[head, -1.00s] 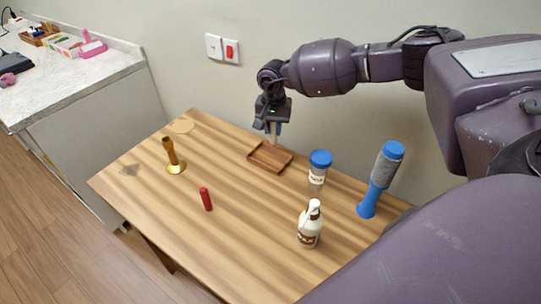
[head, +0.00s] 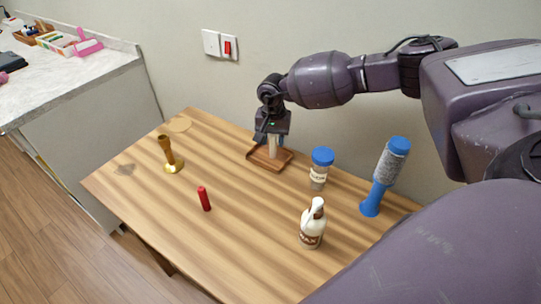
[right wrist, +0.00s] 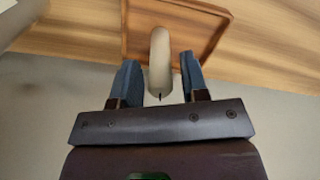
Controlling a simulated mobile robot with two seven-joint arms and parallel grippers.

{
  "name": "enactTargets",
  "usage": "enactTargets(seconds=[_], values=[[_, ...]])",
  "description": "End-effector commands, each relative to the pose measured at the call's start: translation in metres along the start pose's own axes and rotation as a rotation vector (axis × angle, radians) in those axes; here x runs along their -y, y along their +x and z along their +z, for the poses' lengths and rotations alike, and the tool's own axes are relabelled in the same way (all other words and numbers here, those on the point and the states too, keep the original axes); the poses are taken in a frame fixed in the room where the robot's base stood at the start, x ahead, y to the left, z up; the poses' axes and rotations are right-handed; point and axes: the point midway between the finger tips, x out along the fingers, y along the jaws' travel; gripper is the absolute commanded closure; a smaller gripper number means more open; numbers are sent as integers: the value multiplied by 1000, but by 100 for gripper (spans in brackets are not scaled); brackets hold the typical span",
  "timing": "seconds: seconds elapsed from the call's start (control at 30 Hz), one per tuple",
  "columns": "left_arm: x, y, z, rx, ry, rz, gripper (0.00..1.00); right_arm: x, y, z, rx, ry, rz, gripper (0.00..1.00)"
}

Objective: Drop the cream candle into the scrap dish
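The cream candle (head: 273,148) is upright, with its lower end in the brown wooden scrap dish (head: 262,168). In the right wrist view the candle (right wrist: 160,65) stands between the fingers, and the dish (right wrist: 185,48) is beyond it. My right gripper (head: 271,141) is over the dish with its fingers either side of the candle. A narrow gap shows between each finger and the candle in the right wrist view (right wrist: 161,78), so the gripper looks open. Whether the candle's base touches the dish floor is hard to see. My left gripper is not in view.
On the table (head: 250,240) stand a gold candle holder (head: 170,157), a red candle (head: 204,199), a blue-lidded jar (head: 320,170), a white pump bottle (head: 312,225) and a blue-and-grey upright item (head: 384,178). A wall is behind; a counter (head: 80,85) is at left.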

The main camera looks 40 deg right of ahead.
Motion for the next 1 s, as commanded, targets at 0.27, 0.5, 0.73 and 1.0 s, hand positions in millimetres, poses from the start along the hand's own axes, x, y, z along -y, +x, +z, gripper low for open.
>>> enactTargets(seconds=[0.27, 0.5, 0.73, 1.0], values=[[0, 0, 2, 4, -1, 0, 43, 0, 0, 0, 0, 0, 0, 48], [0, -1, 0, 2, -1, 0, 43, 0, -13, 0, -1, -1, -1, 48], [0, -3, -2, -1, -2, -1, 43, 0, -54, -1, -3, 0, -3, 48], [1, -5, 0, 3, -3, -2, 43, 0, -95, 0, -2, 0, -1, 48]])
